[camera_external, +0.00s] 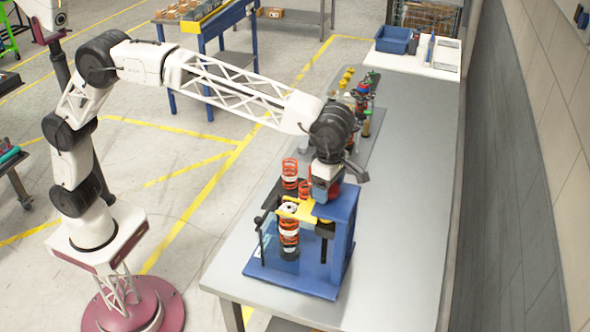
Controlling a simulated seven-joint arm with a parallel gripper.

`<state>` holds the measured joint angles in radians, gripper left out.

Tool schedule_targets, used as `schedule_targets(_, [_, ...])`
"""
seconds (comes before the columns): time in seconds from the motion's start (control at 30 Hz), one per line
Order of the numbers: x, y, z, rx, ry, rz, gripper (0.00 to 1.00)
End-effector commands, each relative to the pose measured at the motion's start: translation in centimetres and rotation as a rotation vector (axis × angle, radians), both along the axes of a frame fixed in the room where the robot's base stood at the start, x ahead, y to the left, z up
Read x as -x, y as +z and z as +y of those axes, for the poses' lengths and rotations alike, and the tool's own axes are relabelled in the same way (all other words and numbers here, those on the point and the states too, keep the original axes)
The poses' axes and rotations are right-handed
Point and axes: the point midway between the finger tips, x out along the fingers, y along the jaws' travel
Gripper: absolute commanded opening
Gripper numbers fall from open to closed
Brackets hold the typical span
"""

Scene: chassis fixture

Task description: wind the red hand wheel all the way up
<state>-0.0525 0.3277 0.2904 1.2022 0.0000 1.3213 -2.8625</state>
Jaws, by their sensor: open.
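A blue spring-compressor fixture (341,240) stands on the near end of the grey bench, with a yellow clamp arm (298,211). A red coil spring unit (289,240) stands upright in the fixture, below the yellow arm. My gripper (325,190) points down at the top of the fixture and is open. A small red patch shows at my gripper, but I cannot tell whether it is the hand wheel. The hand wheel is not clearly visible, and contact with it cannot be judged.
More red springs (290,174) stand just behind the fixture. Several colourful spring units (362,95) stand farther back on a mat. A blue bin (393,39) is at the bench's far end. The right side of the bench (405,190) is clear, beside a wall.

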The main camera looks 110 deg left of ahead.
Motion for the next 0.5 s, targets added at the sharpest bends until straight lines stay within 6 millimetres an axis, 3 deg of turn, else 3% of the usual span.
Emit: schedule_targets(0.5, [0.0,0.01,-0.01,0.0,-0.398,0.0,0.79])
